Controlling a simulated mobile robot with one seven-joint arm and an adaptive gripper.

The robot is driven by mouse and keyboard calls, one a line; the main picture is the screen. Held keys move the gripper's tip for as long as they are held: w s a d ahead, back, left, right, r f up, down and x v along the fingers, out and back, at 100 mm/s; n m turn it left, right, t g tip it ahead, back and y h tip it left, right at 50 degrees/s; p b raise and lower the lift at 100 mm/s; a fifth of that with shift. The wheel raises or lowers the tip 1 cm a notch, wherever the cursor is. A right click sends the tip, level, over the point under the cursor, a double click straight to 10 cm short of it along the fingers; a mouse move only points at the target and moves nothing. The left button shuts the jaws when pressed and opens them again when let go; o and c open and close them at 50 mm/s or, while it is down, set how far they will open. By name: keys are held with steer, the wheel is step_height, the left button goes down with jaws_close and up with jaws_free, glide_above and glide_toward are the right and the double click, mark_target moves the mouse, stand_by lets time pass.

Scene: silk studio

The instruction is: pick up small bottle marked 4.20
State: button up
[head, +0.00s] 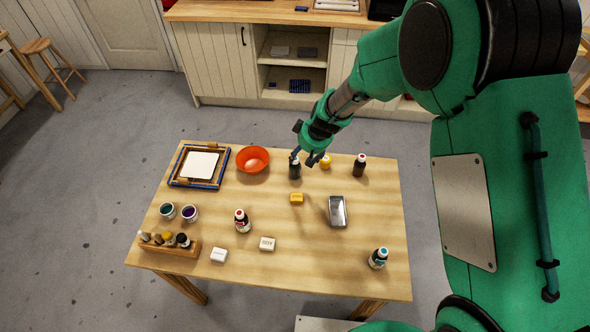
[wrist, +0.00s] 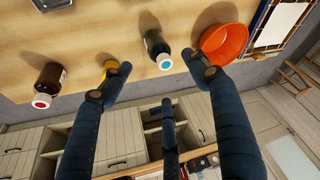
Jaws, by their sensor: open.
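Several small dark bottles stand on the wooden table (head: 330,262); no 4.20 marking is readable on any. One dark bottle (head: 295,171) is at the back, right by my gripper (head: 306,158). In the wrist view this bottle (wrist: 155,43) has a pale cap with a blue ring and lies between the lines of my open fingers (wrist: 163,74), apart from both. A brown bottle (head: 360,165) with a red-and-white cap (wrist: 41,101) stands to its right in the head view. Another red-capped bottle (head: 242,222) is left of centre, and a blue-capped bottle (head: 378,259) is front right.
A small yellow container (head: 325,162) is close beside my gripper, near one fingertip in the wrist view (wrist: 110,69). An orange bowl (head: 253,160) is left, near the other fingertip. A framed tray (head: 176,178), metal tin (head: 338,212), yellow block (head: 296,199) and wooden rack (head: 166,249) occupy the table.

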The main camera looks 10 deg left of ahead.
mark_target(296, 164)
steer(key=shift+f, duration=0.15)
steer(key=shift+b+x, duration=0.5)
steer(key=shift+x, duration=3.85)
steer(key=shift+b+x, duration=0.3)
steer(key=shift+x, duration=2.3)
steer(key=shift+w+a, duration=0.1)
steer(key=c, duration=1.3)
